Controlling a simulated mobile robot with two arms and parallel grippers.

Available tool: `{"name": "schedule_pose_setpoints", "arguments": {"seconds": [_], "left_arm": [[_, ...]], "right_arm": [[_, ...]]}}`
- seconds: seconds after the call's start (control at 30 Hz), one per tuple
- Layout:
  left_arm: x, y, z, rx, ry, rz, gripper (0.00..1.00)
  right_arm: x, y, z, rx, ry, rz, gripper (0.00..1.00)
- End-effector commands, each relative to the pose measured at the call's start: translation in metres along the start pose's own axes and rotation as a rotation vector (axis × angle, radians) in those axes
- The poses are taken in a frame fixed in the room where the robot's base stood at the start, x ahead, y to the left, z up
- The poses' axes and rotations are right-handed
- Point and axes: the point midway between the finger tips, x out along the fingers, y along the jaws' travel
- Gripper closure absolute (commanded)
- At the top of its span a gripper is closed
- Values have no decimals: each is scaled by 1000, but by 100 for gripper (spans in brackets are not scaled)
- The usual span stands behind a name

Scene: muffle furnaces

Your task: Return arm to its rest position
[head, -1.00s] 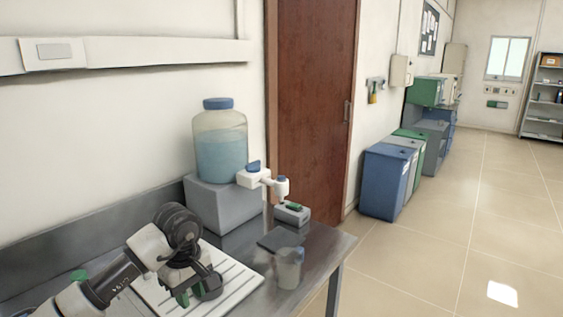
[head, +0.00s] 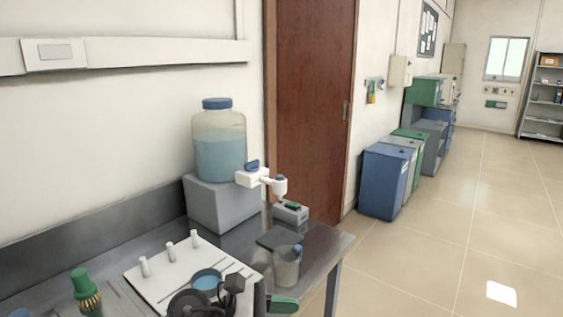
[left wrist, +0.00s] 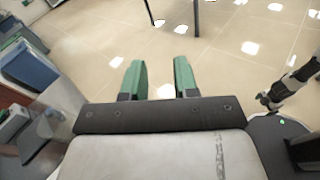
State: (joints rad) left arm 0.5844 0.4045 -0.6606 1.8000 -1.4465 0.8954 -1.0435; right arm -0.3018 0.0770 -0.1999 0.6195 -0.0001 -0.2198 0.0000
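My left gripper (left wrist: 158,61) shows in the left wrist view with its two green fingers apart and nothing between them. Beyond the fingers lies open tiled floor. In the head view, dark parts of my left arm and one green finger (head: 283,304) show at the bottom edge, in front of the bench; the rest of the arm is cut off by the frame. A white and black arm link of mine shows at the right of the left wrist view. My right gripper cannot be made out in either view.
The metal bench (head: 322,250) carries a white rack board (head: 150,292) with pegs, a blue round dish (head: 207,280), a clear beaker (head: 287,270), a green-capped bottle (head: 87,295) and a large water jug (head: 219,145). Bins (head: 385,182) stand beyond the door. Floor at right is clear.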

Motion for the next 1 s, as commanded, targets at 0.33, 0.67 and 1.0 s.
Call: {"name": "schedule_pose_setpoints", "arguments": {"seconds": [0.33,0.67,1.0], "left_arm": [[-72,20,34,-958,-883,471,71],[-174,-22,-91,-1956,-1562,994,71],[-202,-159,-183,1911,1404,-1182,71]], "right_arm": [[0,4,1,-2,-1,5,0],[0,4,0,-2,-1,5,0],[0,4,-1,-2,1,5,0]]}}
